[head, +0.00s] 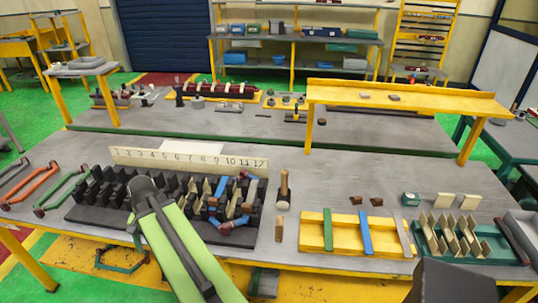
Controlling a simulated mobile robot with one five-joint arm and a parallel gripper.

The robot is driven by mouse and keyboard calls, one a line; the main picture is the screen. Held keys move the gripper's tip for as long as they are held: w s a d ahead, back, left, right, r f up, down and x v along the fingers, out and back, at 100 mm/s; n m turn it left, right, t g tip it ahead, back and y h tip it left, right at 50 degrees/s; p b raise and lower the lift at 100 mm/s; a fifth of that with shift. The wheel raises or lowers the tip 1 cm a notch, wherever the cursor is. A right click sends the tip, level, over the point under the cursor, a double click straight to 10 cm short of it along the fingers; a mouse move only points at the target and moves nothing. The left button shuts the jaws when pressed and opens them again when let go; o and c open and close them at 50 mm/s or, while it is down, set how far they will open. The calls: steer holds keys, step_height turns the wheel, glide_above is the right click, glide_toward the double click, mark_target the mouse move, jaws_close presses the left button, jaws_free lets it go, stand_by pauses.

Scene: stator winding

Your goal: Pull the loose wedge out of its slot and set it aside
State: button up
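A black slotted stator block (240,236) lies on the near grey bench, with rows of dark teeth. A cream number strip (188,160) marked 1 to 12 stands behind it. Several cream wedges (247,201) stick up among the teeth on the right half. A blue piece (222,187) also stands there, beside copper-brown and blue winding parts (214,208). I cannot tell which wedge is loose. My green and dark grey arm crosses the block's left-middle part and hides some slots. My gripper's fingers do not show.
A wooden-handled tool (283,190) stands right of the block. Further right are a yellow tray (312,234) with coloured strips and a green rack (427,256) with cream plates. Clear bench shows behind the tool.

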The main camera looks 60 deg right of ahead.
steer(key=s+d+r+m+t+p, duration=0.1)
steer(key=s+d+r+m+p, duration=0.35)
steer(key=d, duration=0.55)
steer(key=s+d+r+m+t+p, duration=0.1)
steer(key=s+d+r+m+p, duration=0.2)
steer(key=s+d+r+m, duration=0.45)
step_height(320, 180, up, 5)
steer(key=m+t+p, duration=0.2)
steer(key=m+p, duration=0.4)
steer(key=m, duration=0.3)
glide_above(252, 207)
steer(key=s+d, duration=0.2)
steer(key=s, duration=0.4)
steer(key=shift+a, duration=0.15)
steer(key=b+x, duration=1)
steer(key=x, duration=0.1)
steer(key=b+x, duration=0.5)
steer(key=b, duration=0.1)
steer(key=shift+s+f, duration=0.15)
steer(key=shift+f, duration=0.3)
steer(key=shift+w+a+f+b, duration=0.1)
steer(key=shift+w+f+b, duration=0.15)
steer(key=shift+b, duration=0.05)
